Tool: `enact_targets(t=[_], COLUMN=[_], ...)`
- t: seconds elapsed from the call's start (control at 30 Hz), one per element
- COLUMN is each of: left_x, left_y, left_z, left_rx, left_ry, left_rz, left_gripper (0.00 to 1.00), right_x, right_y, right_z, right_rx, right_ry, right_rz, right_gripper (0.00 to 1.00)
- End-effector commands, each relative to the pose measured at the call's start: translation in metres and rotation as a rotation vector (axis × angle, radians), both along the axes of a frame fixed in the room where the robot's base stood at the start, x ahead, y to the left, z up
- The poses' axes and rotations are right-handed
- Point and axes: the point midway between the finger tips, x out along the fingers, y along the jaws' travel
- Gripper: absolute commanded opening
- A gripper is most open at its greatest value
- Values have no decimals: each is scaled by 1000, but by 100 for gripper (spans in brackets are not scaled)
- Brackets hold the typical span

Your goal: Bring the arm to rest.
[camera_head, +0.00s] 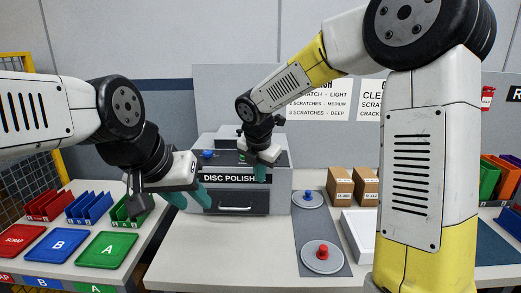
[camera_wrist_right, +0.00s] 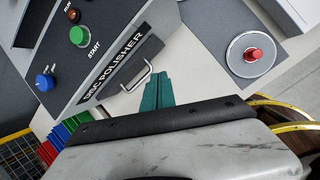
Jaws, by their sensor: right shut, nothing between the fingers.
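My right gripper (camera_head: 260,173) hangs in front of the disc polisher (camera_head: 279,200), with its teal fingertips over the front panel in the head view. Its fingers are together and empty, and they also show in the right wrist view (camera_wrist_right: 156,92), beside the polisher's drawer handle (camera_wrist_right: 135,78). I cannot tell whether they touch the polisher. My right arm is raised and bent across the right half of the head view. My left gripper (camera_head: 193,198) is at the polisher's left side, above the table, with its teal fingers apart and nothing seen between them.
Two round discs with a blue knob (camera_head: 308,198) and a red knob (camera_head: 322,257) lie on a grey mat right of the polisher. Brown boxes (camera_head: 340,186) stand behind. Coloured trays (camera_head: 106,250) and bins (camera_head: 90,207) fill the left table. The front middle table is clear.

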Motion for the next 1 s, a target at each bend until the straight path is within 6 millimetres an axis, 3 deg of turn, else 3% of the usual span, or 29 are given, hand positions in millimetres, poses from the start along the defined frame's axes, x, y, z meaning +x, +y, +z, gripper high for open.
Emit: enact_targets(t=[0.03, 0.2, 0.43, 0.6, 0.7, 0.83, 1.0], left_x=[0, 0, 0, 0, 0, 0, 0], left_y=[0, 0, 0, 0, 0, 0, 0], left_z=[0, 0, 0, 0, 0, 0, 0], left_rx=[0, 0, 0, 0, 0, 0, 0], left_ry=[0, 0, 0, 0, 0, 0, 0], left_rz=[0, 0, 0, 0, 0, 0, 0], left_gripper=[36, 36, 36, 36, 36, 36, 36], right_x=[-15, -70, -153, -205, -225, -237, -240], right_y=[-22, -80, -134, -152, -155, -156, -156], right_z=[19, 54, 77, 79, 78, 76, 75], right_rx=[64, 317, 721, 1009, 1130, 1214, 1234], right_ry=[-17, -36, -20, 49, 100, 144, 158], right_rz=[-159, -720, -1464, -1925, -2106, -2234, -2268], right_gripper=[0, 0, 0, 0, 0, 0, 0])
